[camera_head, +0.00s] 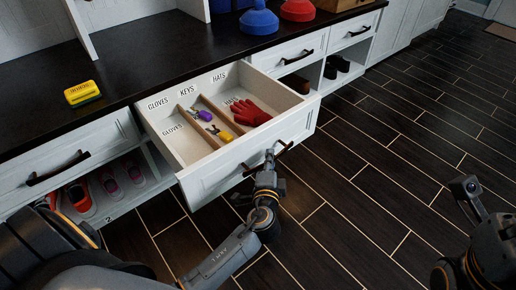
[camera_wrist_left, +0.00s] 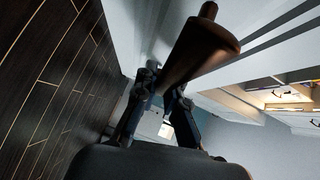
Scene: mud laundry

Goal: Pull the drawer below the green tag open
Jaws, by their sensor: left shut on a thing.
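The open drawer (camera_head: 215,180) has a white front and stands well out from the cabinet under the dark countertop. Its dark bar handle (camera_head: 285,147) is on the front. My left gripper (camera_head: 269,160) is shut on this handle, in front of the drawer. In the left wrist view the handle (camera_wrist_left: 200,48) looks brown and runs close past the gripper fingers (camera_wrist_left: 163,88). I cannot make out a green tag in either view. My right gripper (camera_head: 472,192) is partly in view at the right edge, away from the drawer; its fingers are unclear.
The drawer holds red gloves (camera_head: 249,112), purple-tagged keys (camera_head: 203,115) and yellow-tagged keys (camera_head: 221,135) between dividers. Floor (camera_head: 370,170) ahead is clear.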

